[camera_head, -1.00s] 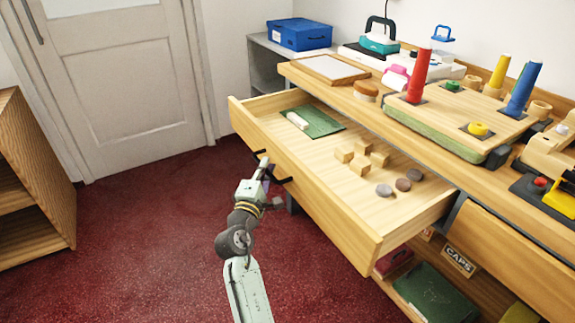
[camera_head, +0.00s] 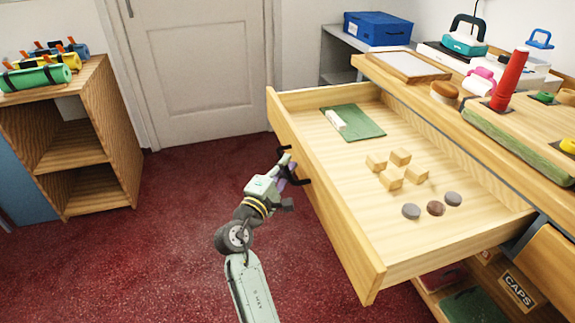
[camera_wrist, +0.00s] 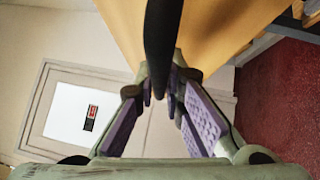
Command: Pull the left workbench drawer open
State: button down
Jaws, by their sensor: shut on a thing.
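The left workbench drawer (camera_head: 330,215) stands pulled well out from the workbench. Inside it are a green mat (camera_head: 362,125) with a white stick on it, several small wooden blocks (camera_head: 391,179) and three round stones (camera_head: 435,208). My gripper (camera_head: 288,165) is at the drawer's front, shut on the dark bar handle (camera_head: 303,181). In the wrist view the black handle (camera_wrist: 162,45) runs between the purple-padded fingers (camera_wrist: 167,95), with the wooden drawer front (camera_wrist: 215,30) beyond. The exact finger contact is small in the head view.
A wooden shelf unit (camera_head: 97,130) with coloured rolls on top stands at the left. A white door (camera_head: 205,75) is behind. Red carpet (camera_head: 175,225) is clear between shelf and drawer.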

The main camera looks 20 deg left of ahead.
jog(key=c, duration=1.9)
grip_release()
jog(key=shift+c, duration=0.2)
jog(key=v, duration=1.2)
